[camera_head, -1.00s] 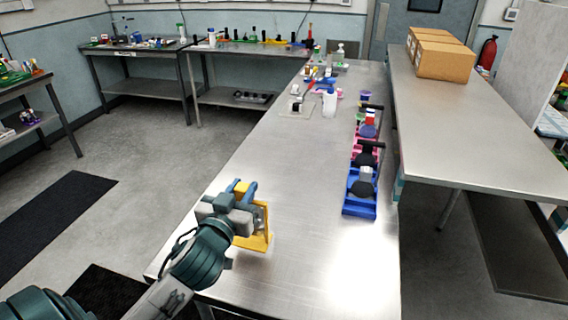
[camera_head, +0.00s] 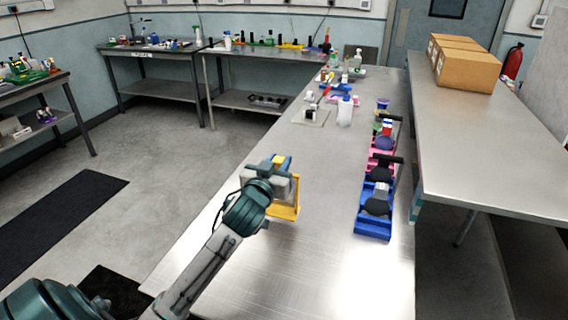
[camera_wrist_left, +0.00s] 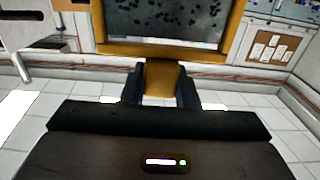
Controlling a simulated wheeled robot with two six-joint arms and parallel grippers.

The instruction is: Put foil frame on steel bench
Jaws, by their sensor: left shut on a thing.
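The foil frame (camera_head: 288,211) is a yellow-orange frame around a dark speckled sheet. My left gripper (camera_head: 282,164) is shut on it, and my gripper and arm hide part of it in the head view. In the left wrist view the frame (camera_wrist_left: 163,48) stands between and beyond the fingers, gripped at an orange tab. The steel bench (camera_head: 325,265) is the long bare metal surface below and around it. I cannot tell whether the frame's lower edge touches the bench. My right gripper is not in view.
A blue tray with black-handled tools (camera_head: 374,222) stands on the right of the bench, with pink trays behind it. A white bottle (camera_head: 345,111) and small items stand at the far end. Cardboard boxes (camera_head: 467,70) sit on another bench. The near bench is clear.

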